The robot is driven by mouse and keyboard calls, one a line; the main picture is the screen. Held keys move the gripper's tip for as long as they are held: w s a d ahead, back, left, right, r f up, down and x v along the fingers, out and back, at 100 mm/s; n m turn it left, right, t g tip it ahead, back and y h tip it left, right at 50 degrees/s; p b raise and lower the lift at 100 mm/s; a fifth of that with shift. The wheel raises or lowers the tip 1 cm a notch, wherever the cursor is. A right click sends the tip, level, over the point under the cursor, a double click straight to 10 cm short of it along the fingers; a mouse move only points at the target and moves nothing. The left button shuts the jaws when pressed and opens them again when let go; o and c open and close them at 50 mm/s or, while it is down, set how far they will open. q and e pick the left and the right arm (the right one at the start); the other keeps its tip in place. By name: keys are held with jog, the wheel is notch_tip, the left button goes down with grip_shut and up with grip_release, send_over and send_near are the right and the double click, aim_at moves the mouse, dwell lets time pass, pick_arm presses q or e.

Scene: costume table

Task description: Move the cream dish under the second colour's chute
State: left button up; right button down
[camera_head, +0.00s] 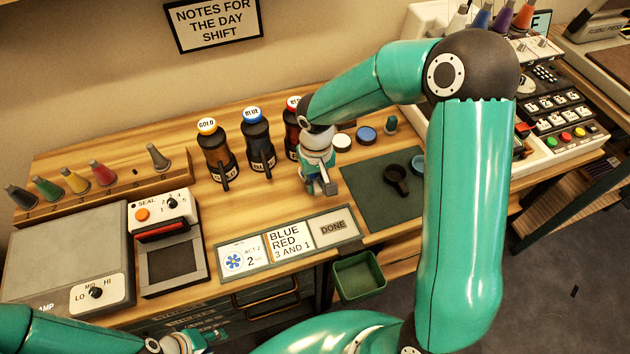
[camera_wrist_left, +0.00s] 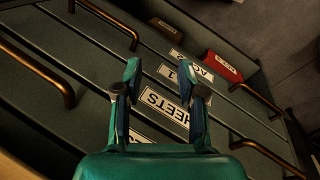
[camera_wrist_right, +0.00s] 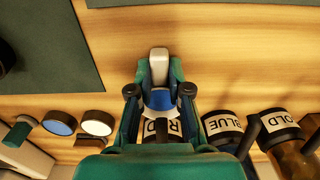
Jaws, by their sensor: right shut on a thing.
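My right gripper (camera_head: 318,182) is shut on the cream dish, whose pale handle (camera_wrist_right: 159,62) sticks out past the fingertips. Something blue (camera_wrist_right: 160,99) shows between the fingers, apparently inside the dish. The dish is in front of the red bottle (camera_head: 293,110), whose label (camera_wrist_right: 165,128) shows just behind the blue in the right wrist view. My fingers hide most of the dish and the red bottle's chute. The blue bottle (camera_head: 258,145) and gold bottle (camera_head: 213,150) stand to the left. A card (camera_head: 289,240) reads "BLUE RED 3 AND 1". My left gripper (camera_wrist_left: 162,95) is open and empty by the drawers.
A green mat (camera_head: 360,205) at right holds a black handled cup (camera_head: 396,181) and a blue dish (camera_head: 418,165). A white round lid (camera_head: 342,142) and a blue one (camera_head: 366,134) lie behind it. A sealer (camera_head: 165,240) stands left; a green bin (camera_head: 358,276) hangs in front.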

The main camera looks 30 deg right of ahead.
jog(key=shift+f+b, duration=0.65)
jog(key=shift+b, duration=0.25)
dwell(0.7)
jog(key=c, duration=1)
grip_release()
jog(key=shift+r+p, duration=1.45)
jog(key=shift+r, duration=0.85)
jog(key=shift+s+a+r, duration=0.25)
jog(key=shift+s+r, duration=0.25)
jog(key=shift+s, duration=0.5)
jog(key=shift+s+a+r, duration=0.2)
jog(key=shift+s+r, duration=0.25)
jog(key=shift+s, duration=0.55)
jog(key=shift+s+a+r, duration=0.25)
jog(key=shift+s+r, duration=0.25)
jog(key=shift+s, duration=0.5)
